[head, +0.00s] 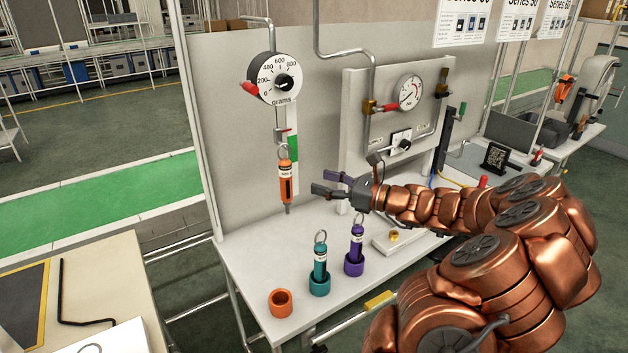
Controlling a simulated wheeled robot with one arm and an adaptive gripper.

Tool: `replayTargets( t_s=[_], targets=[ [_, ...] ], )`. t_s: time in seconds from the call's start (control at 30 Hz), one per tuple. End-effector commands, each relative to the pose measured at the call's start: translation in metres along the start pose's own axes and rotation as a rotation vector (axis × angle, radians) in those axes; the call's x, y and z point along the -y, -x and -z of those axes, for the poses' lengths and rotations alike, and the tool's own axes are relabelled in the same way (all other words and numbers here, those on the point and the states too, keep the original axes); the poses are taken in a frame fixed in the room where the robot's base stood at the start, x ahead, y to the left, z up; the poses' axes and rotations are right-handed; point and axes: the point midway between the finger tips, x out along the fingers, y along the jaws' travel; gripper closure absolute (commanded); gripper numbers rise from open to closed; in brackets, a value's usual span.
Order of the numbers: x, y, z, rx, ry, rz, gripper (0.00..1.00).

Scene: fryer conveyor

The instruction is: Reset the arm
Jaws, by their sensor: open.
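My gripper (326,184) is at the end of my copper-coloured arm, which reaches in from the right over the white workbench. Its fingers point left and are spread apart with nothing between them. An orange cylinder (286,185) hangs by its ring under a round dial scale (275,78), a short way left of my fingertips. The gripper is apart from it.
On the workbench (250,262), an empty orange cup (281,302) stands left of a teal cylinder (320,258) and a purple cylinder (356,240), each in a cup. A panel with a pressure gauge (410,92) stands behind my gripper. A side table (115,280) is at lower left.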

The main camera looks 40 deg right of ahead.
Motion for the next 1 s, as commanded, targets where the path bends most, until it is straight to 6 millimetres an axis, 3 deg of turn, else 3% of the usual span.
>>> replayTargets(
  t_s=[0.37,0.5,0.57,0.67,0.8,1.0],
  targets=[
    [-0.001,0.006,0.0,-0.001,0.001,-0.003,0.39],
    [-0.021,-0.008,-0.004,-0.022,0.047,-0.061,0.39],
    [-0.042,-0.021,-0.007,-0.043,0.093,-0.12,0.39],
    [-0.091,-0.047,-0.01,-0.088,0.204,-0.258,0.39],
    [-0.176,-0.071,-0.007,-0.156,0.397,-0.493,0.39],
    [-0.285,-0.069,0.009,-0.233,0.696,-0.835,0.39]
  ],
)
